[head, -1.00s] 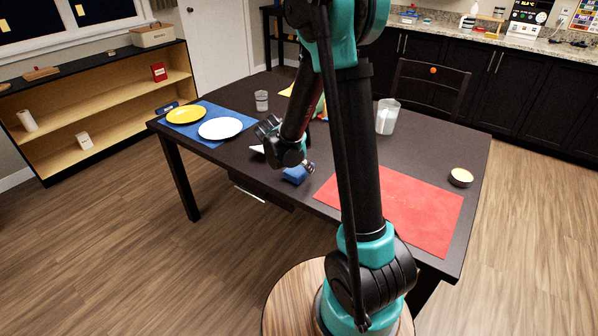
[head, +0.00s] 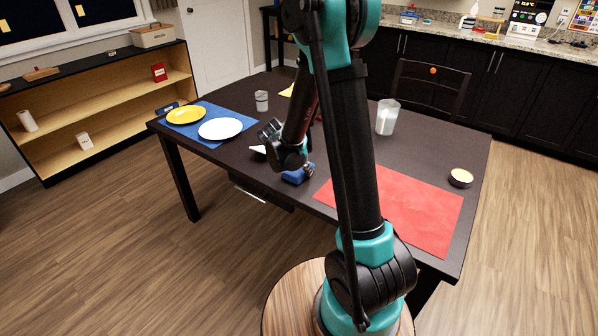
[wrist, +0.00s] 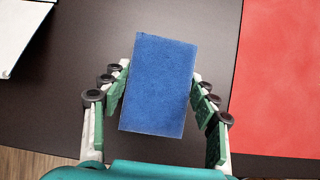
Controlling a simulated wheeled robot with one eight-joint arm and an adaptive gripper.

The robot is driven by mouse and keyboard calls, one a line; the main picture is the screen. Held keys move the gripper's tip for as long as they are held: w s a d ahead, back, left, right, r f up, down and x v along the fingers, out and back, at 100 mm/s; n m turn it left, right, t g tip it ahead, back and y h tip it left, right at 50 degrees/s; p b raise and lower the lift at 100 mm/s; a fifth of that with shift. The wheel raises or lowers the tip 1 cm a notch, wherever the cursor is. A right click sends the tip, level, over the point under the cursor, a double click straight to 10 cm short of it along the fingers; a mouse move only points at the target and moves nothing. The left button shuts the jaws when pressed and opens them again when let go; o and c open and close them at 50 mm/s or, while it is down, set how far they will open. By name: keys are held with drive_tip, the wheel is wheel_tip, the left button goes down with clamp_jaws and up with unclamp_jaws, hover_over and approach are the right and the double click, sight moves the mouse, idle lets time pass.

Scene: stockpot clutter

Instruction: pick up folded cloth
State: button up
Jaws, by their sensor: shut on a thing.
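The folded cloth (wrist: 160,85) is a blue rectangular block with a slightly rough top. In the wrist view it sits between the two fingers of my gripper (wrist: 160,98), tilted a little. The fingers press on its left and right sides, so my gripper is shut on it. In the head view the blue cloth (head: 292,178) is at the table's near edge, with my gripper (head: 301,173) at it. I cannot tell whether its underside touches the table; my gripper and arm hide part of it.
A red mat (head: 410,212) lies right of the cloth on the dark table (head: 345,165). A white flat item (wrist: 18,30) lies to its left. White (head: 220,129) and yellow (head: 186,115) plates, a cup (head: 262,101), a clear jar (head: 387,117) and a small bowl (head: 461,178) stand farther off.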

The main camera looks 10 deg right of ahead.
drive_tip(key=shift+r, duration=0.15)
wheel_tip(320, 180, up, 20)
idle(0.7)
